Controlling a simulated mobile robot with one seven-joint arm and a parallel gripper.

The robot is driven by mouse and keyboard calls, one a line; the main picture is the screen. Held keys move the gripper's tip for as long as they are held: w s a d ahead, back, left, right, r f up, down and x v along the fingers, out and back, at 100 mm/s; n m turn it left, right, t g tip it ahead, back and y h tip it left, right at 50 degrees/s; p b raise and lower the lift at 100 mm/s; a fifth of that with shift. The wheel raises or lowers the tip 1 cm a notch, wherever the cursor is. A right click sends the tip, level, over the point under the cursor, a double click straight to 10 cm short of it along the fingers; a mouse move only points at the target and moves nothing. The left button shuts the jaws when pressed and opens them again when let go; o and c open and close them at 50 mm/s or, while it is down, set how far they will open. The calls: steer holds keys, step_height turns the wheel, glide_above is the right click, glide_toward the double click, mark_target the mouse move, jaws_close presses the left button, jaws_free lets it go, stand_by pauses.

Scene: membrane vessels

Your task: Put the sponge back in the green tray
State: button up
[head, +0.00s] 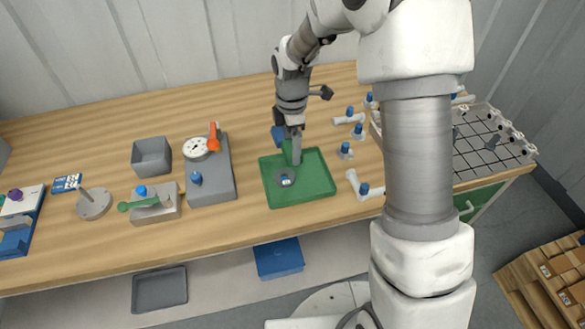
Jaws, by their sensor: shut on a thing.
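The green tray (318,184) lies on the wooden bench near the middle of the head view. My gripper (295,154) points down over the tray's far left part, shut on a small green block (287,151) that looks like the sponge. The fingers partly hide the block. It is at the tray's far edge; I cannot tell whether it touches the tray. A grey round part (285,178) with a light centre sits in the tray's left half, just in front of the gripper.
A blue item (278,136) lies behind my gripper. White fittings with blue knobs (357,131) stand right of the tray. A grey block with a gauge (210,185) and an open grey bin (151,157) are to the left. My arm hides part of the right side.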

steer(key=s+d+r+b, duration=0.1)
steer(key=s+d+b, duration=0.3)
steer(key=d, duration=1.2)
steer(key=w+a+f, duration=0.1)
steer(key=a+f, duration=0.1)
steer(key=a, duration=0.1)
steer(key=w+a+f, duration=0.2)
steer(key=a, duration=0.1)
steer(key=w+a+f, duration=0.2)
steer(key=a, duration=0.2)
steer(key=shift+f, duration=2.25)
steer(key=shift+f, duration=0.2)
steer(key=o, duration=1.1)
steer(key=shift+c, duration=0.2)
steer(key=shift+r, duration=0.2)
